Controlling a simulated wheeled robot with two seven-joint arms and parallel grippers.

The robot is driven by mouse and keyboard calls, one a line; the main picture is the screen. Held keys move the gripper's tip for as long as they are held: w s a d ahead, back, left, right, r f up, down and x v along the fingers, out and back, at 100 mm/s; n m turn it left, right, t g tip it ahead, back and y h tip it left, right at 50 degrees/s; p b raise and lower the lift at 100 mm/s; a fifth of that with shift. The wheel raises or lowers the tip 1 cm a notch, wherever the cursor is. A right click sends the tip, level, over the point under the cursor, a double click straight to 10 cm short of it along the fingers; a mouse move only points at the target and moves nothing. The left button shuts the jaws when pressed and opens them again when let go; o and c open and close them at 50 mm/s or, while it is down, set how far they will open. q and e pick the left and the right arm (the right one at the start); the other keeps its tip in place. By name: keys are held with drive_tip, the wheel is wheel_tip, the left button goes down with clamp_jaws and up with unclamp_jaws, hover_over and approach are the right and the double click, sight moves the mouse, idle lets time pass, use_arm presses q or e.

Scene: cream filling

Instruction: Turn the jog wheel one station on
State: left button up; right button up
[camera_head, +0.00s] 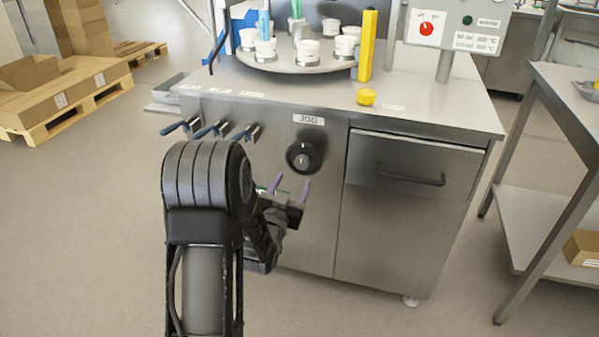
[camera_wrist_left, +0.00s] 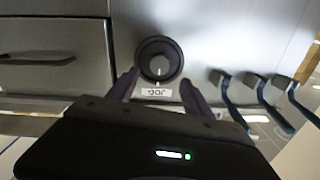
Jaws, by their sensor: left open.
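The jog wheel (camera_head: 303,158) is a round black knob with a grey centre on the steel cabinet front, just under the JOG label (camera_head: 308,119). In the left wrist view the jog wheel (camera_wrist_left: 159,61) appears upside down, beyond and between my fingertips. My left gripper (camera_head: 291,189) is open and empty, with purple fingers, in front of the cabinet and slightly below and left of the wheel. It also shows in the left wrist view (camera_wrist_left: 158,82), apart from the wheel. The turntable (camera_head: 297,66) on top carries several white cups (camera_head: 265,49). My right gripper is out of view.
Several blue-handled levers (camera_head: 212,130) stick out left of the wheel. A drawer (camera_head: 412,168) with a dark handle is at its right. A yellow knob (camera_head: 366,97) and yellow post (camera_head: 367,46) stand on top. A side table (camera_head: 567,92) is at the right.

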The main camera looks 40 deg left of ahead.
sight(301, 165)
use_arm(q)
drive_tip(key=shift+w, duration=0.1)
drive_tip(key=x, duration=0.7)
drive_tip(key=shift+w+a+b, duration=0.15)
drive_tip(key=shift+w+b, duration=0.2)
drive_tip(key=shift+c, duration=0.6)
clamp_jaws()
